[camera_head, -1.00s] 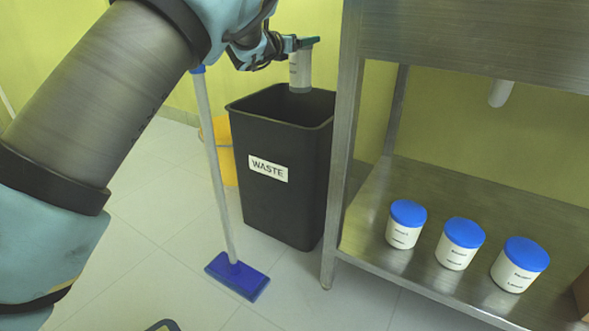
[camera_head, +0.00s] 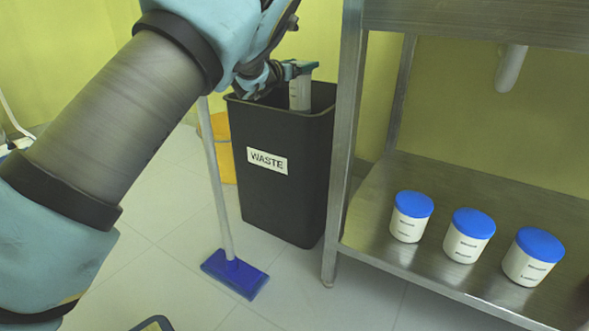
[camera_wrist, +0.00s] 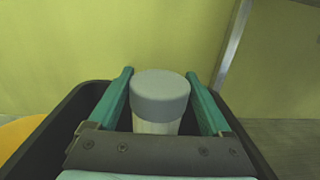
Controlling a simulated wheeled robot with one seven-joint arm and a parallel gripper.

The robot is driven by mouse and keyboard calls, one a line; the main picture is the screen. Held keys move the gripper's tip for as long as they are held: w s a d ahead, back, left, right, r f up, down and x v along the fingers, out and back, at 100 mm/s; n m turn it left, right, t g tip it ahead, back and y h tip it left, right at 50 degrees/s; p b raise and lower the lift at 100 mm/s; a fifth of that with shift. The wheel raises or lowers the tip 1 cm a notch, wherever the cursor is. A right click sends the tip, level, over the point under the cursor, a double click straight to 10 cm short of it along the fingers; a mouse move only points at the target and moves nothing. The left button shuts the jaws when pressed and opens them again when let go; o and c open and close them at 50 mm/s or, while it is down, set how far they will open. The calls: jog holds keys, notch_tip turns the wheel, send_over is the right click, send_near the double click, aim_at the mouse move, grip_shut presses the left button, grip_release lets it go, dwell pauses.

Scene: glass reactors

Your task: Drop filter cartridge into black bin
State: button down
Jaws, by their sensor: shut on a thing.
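The filter cartridge (camera_head: 300,94) is a pale cylinder held upright, with its lower part down inside the mouth of the black bin. The black bin (camera_head: 285,200) carries a WASTE label and stands on the floor left of the steel table. My gripper (camera_head: 300,68) is shut on the cartridge, just above the bin's opening. In the wrist view the cartridge's grey cap (camera_wrist: 160,92) sits between the two green fingers of my gripper (camera_wrist: 162,100), and the bin's dark rim (camera_wrist: 50,128) shows around them.
A blue floor mop (camera_head: 235,272) stands just left of the bin, with a yellow bucket (camera_head: 225,160) behind. The steel table's leg (camera_head: 340,170) is close on the bin's right. Several blue-lidded jars (camera_head: 468,236) stand on its lower shelf.

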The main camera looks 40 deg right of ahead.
grip_release()
jog(key=shift+r, duration=0.1)
notch_tip(320, 180, up, 10)
jog(key=p, duration=0.5)
dwell(0.4)
